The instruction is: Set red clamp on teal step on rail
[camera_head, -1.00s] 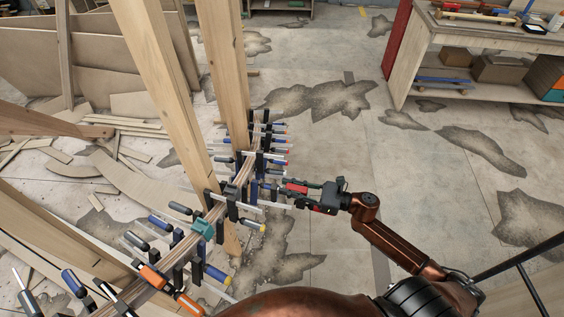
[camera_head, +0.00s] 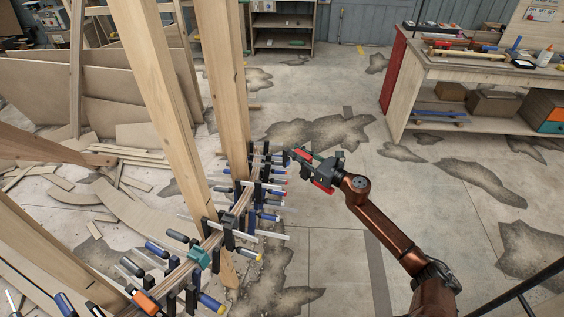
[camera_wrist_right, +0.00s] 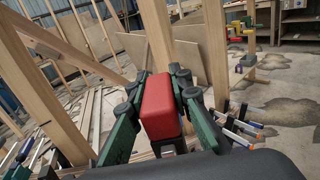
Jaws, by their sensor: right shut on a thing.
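The teal step (camera_head: 199,257) sits on the curved rail (camera_head: 213,238), near the foot of a wooden post. My right gripper (camera_head: 312,165) is to the right of the rail's far end, apart from the teal step. It is shut on the red clamp, whose red block (camera_wrist_right: 160,106) shows between the green fingers in the right wrist view, with a black part below it. In the head view the fingers partly hide the clamp. The teal step cannot be made out in the right wrist view. My left gripper is not in view.
Several bar clamps (camera_head: 265,190) with blue, red and orange ends line the rail. Wooden posts (camera_head: 222,85) rise beside it. Wood offcuts (camera_head: 130,205) lie at left. A workbench (camera_head: 470,70) stands at upper right. The floor right of the rail is clear.

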